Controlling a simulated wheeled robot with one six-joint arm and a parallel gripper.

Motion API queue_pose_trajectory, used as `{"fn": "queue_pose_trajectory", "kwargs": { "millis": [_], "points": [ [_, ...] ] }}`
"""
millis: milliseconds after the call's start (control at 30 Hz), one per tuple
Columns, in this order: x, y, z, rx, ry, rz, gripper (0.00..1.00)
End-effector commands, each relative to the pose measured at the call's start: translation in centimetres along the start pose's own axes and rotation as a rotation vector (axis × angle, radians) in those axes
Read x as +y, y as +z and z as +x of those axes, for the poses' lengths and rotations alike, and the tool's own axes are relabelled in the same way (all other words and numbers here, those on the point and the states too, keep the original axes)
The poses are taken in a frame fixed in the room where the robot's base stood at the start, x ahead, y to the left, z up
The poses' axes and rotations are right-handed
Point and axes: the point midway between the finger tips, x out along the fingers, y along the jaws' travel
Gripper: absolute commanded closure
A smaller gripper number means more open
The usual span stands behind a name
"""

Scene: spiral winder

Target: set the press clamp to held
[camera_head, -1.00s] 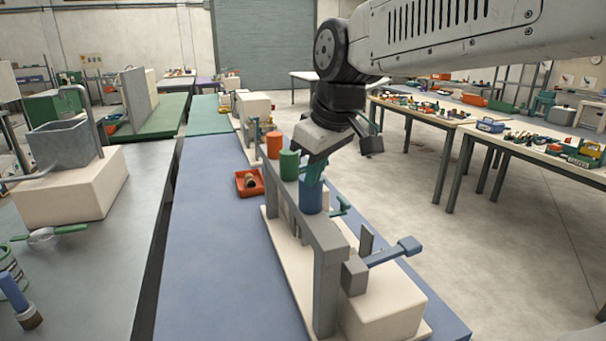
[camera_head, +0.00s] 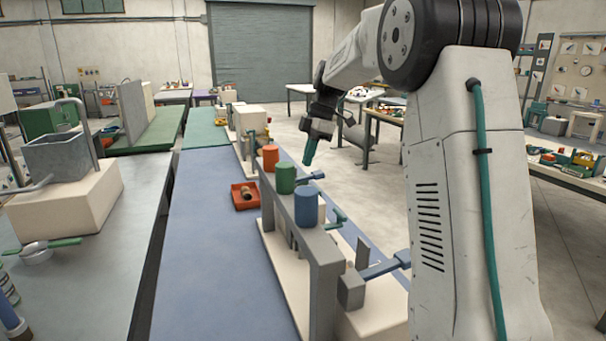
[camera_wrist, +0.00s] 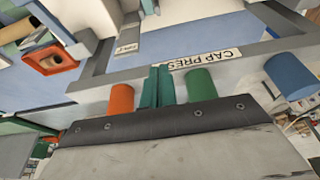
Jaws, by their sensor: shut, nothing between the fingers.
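The press station has a grey frame (camera_head: 327,250) on a cream base. Orange (camera_head: 271,157), green (camera_head: 285,178) and blue (camera_head: 306,207) cylinders stand on the frame's top. A blue-handled lever (camera_head: 385,267) sticks out right at the near end, partly hidden by my arm. Another blue handle (camera_head: 317,175) shows behind the green cylinder. I cannot tell which is the press clamp. My gripper (camera_head: 308,160) is shut and empty, beyond the frame. Its teal fingers also show in the wrist view (camera_wrist: 156,88).
A green handle (camera_head: 337,217) sits beside the blue cylinder. An orange tray (camera_head: 244,195) with a brown piece lies left of the frame on the blue bench (camera_head: 210,260). A cream machine (camera_head: 250,117) stands further back. The bench is clear at front left.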

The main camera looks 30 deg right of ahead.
Motion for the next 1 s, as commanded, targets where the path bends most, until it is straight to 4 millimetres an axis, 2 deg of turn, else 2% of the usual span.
{"fn": "queue_pose_trajectory", "kwargs": {
  "millis": [300, 500, 667, 1000],
  "points": [
    [-0.1, -0.1, 5.6, 0.0, -0.004, 0.001, 1.0],
    [-0.1, -0.1, 8.3, -0.001, -0.002, 0.001, 1.0],
    [-0.1, -0.1, 9.1, -0.001, 0.0, 0.001, 1.0],
    [-0.1, -0.1, 9.2, -0.001, 0.0, 0.001, 1.0]
  ]
}}
